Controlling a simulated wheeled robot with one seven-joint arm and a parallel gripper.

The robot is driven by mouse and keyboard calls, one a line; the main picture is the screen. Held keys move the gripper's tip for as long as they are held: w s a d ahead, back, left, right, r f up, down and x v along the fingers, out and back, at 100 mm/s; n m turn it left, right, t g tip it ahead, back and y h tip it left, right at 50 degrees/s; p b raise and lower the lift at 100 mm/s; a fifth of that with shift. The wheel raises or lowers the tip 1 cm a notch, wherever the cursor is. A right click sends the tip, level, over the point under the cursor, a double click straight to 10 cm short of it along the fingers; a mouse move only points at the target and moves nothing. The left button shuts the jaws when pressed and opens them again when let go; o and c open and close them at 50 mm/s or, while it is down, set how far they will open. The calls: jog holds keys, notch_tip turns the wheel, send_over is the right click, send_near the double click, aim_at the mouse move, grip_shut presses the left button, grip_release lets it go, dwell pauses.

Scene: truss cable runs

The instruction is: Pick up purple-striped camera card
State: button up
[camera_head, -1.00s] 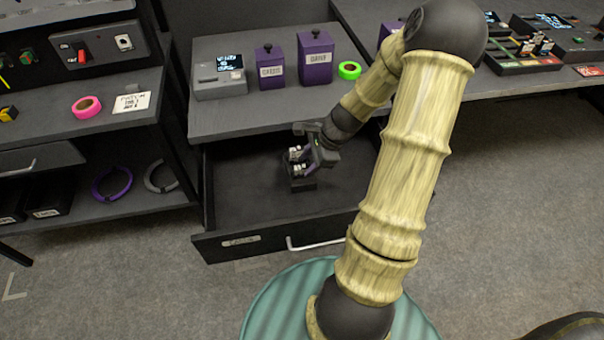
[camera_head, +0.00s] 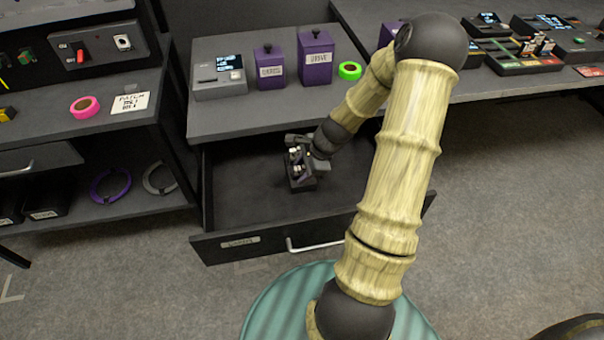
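My gripper (camera_head: 301,160) is inside the open drawer (camera_head: 252,205), at a small dark holder (camera_head: 303,185) on the drawer floor. Small white and purplish bits (camera_head: 296,158) show at the holder's top, close to my fingers. They look like cards, but they are too small to tell which is the purple-striped camera card. My gripper and wrist cover part of the holder. I cannot tell whether the fingers are open or shut on a card.
The drawer front (camera_head: 270,243) has a silver handle. Above the drawer, a desk holds a grey device (camera_head: 220,77), two purple boxes (camera_head: 270,68) (camera_head: 315,58) and a green tape roll (camera_head: 349,70). A shelf (camera_head: 95,122) stands at the left. The drawer floor around the holder is clear.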

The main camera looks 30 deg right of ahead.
grip_shut()
notch_tip(320, 180, up, 10)
jog(key=shift+p, duration=1.1)
